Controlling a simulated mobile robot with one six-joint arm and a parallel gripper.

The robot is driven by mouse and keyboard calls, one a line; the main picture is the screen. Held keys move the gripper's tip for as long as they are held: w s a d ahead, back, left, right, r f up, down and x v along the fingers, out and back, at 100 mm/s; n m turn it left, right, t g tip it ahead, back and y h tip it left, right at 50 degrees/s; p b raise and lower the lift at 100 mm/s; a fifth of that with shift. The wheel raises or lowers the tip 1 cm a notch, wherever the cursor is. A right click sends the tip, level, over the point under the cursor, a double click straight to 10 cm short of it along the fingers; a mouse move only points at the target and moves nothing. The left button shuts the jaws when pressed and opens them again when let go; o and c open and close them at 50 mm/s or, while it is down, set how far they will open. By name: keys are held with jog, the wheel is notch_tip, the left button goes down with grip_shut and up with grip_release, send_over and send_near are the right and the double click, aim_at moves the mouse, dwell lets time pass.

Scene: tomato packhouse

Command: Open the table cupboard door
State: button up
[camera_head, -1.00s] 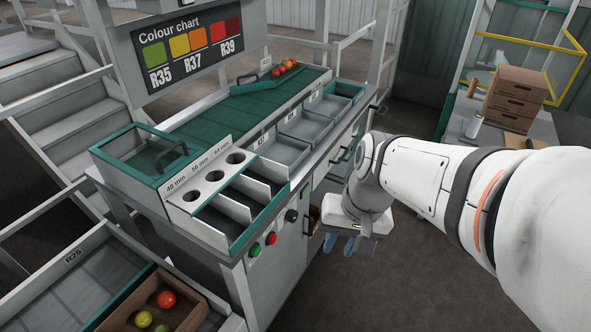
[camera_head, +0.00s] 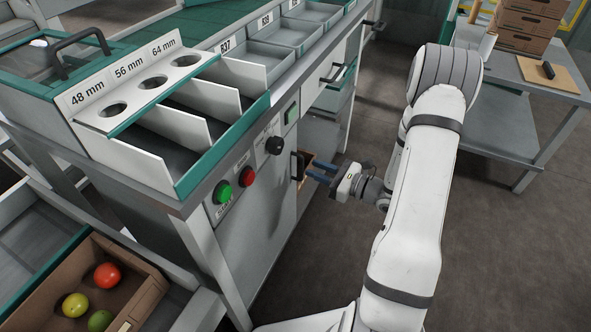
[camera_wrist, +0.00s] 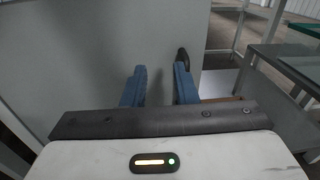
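The table cupboard door (camera_head: 262,223) is a grey panel in the table's side below the push buttons. It looks shut or nearly so. Its black upright handle (camera_head: 297,166) is near the door's right edge. In the wrist view the door (camera_wrist: 85,50) fills the left, and the handle (camera_wrist: 183,57) shows just beyond the right finger, partly hidden by it. My gripper (camera_head: 318,172) has blue fingers pointing at the handle from the right. In the wrist view my gripper (camera_wrist: 158,86) is open, with nothing between its fingers. I cannot tell whether a finger touches the handle.
Green (camera_head: 222,192) and red (camera_head: 248,177) buttons and a black knob (camera_head: 275,146) are above the door. A side table (camera_head: 490,105) with boxes stands at right. Floor (camera_head: 480,240) is clear between.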

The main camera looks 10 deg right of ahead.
aim_at(303, 162)
notch_tip(303, 162, down, 4)
jog(key=w+d+m+t+h, duration=0.1)
jog(key=w+d+m, duration=0.1)
jog(key=shift+t, duration=0.3)
jog(key=b+x, duration=0.2)
jog(key=x, duration=0.5)
jog(key=shift+w+a+r, duration=0.1)
jog(key=shift+w, duration=0.05)
grip_shut()
